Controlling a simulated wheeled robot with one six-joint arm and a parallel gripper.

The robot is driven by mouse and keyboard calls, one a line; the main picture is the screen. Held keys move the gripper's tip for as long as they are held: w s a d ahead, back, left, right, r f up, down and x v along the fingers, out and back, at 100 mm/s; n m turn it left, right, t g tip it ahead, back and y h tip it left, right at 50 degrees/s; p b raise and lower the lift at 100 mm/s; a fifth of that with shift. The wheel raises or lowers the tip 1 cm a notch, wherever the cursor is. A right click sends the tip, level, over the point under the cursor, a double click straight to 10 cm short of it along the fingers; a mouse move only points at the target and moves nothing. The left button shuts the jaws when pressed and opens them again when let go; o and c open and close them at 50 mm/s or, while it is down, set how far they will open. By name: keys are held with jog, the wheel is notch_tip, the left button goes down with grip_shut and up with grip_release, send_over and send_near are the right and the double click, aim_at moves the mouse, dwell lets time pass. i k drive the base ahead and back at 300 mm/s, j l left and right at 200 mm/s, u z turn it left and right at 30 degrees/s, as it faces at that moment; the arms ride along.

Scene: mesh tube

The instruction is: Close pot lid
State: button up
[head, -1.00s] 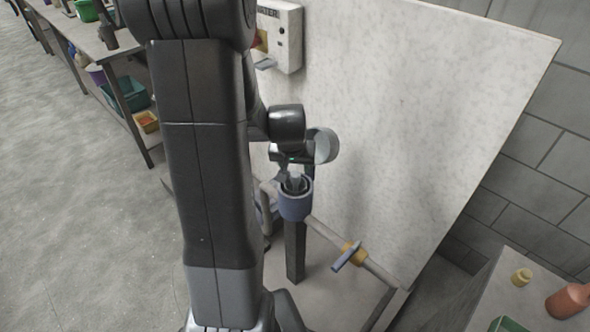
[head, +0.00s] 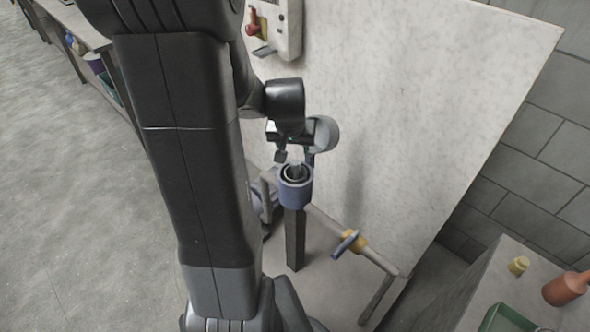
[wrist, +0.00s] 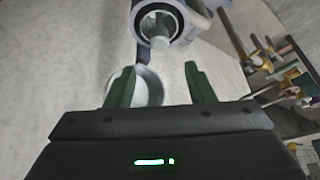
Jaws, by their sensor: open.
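The pot is a blue cylinder (head: 296,193) with an open top and a pale rod inside, set on a dark post. Its round grey lid (head: 326,133) stands swung open above and right of the mouth. My gripper (head: 291,155) is just above the mouth, beside the lid. In the wrist view, the pot mouth (wrist: 160,22) is at the top, beyond the fingertips. The lid (wrist: 150,84) shows between the green fingers of my gripper (wrist: 158,72), closer to the left one. The fingers are apart; I cannot tell whether either touches the lid.
A pale speckled panel (head: 410,110) rises behind the pot. A pipe with a yellow valve (head: 354,240) and blue handle runs to the lower right. A wall box (head: 287,28) hangs at upper left. A bench with bottles (head: 566,288) is at lower right.

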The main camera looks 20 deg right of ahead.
aim_at(327, 131)
jog(key=i+j+z, duration=0.15)
jog(key=z, duration=0.35)
jog(key=i+j+z, duration=0.25)
jog(key=z, duration=0.25)
jog(key=i+j+z, duration=0.1)
jog(key=j+z, duration=0.25)
jog(key=z, duration=0.15)
